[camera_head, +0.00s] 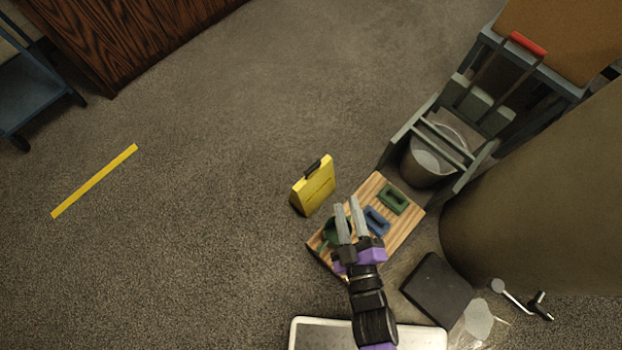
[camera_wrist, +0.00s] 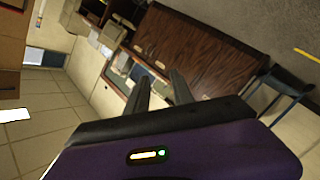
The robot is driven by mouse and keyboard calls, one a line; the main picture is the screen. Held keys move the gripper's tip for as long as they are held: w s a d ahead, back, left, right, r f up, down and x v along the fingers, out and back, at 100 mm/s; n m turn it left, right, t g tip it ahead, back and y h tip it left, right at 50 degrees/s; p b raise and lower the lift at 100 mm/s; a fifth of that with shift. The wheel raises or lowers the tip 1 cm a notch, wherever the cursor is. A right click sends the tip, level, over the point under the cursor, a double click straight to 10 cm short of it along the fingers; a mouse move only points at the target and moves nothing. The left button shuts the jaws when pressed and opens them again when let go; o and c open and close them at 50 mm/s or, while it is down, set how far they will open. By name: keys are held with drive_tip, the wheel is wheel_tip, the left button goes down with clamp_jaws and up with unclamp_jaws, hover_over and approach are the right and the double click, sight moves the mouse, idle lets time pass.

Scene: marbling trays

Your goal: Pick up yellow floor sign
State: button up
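The yellow floor sign (camera_head: 315,189) stands on the carpet near the middle of the head view, folded, with a dark handle on its top edge. My gripper (camera_head: 345,206) is to the right of and slightly below the sign in the head view, apart from it, over the wooden board. Its two fingers are spread with nothing between them. In the wrist view the fingers of my gripper (camera_wrist: 160,85) are also apart and empty, pointing toward the room. The sign does not show in the wrist view.
A bucket (camera_head: 425,165) in a green-grey frame stands at upper right. A white tray (camera_head: 310,332) and a black box (camera_head: 437,290) are below.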

sight(316, 162)
drive_tip(key=w+a+f+n+g+y+b, duration=0.1)
drive_tip(key=w+a+f+n+b, duration=0.2)
drive_tip(key=w+f+b, duration=0.4)
drive_tip(key=w+a+f+n+g+y+b, duration=0.1)
drive_tip(key=w+a+f+n+y+b, duration=0.1)
drive_tip(key=w+f+n+b, duration=0.4)
drive_tip(key=w+a+f+n+y+b, duration=0.1)
drive_tip(key=w+a+f+n+b, duration=0.3)
drive_tip(key=w+f+b, duration=0.4)
drive_tip(key=shift+w+a+f+g, duration=0.15)
drive_tip(key=shift+w+f, duration=0.35)
drive_tip(key=shift+f, duration=0.65)
drive_tip(key=shift+w+d+f+g, duration=0.1)
drive_tip(key=shift+w+f, duration=0.35)
drive_tip(key=shift+f, duration=0.65)
drive_tip(key=shift+w+a+f+g, duration=0.15)
drive_tip(key=shift+w+f, duration=0.35)
drive_tip(key=shift+f, duration=0.65)
drive_tip(key=shift+w+a+b, duration=0.3)
drive_tip(key=shift+w+b, duration=0.05)
drive_tip(key=shift+w, duration=0.3)
drive_tip(key=shift+r, duration=0.1)
clamp_jaws()
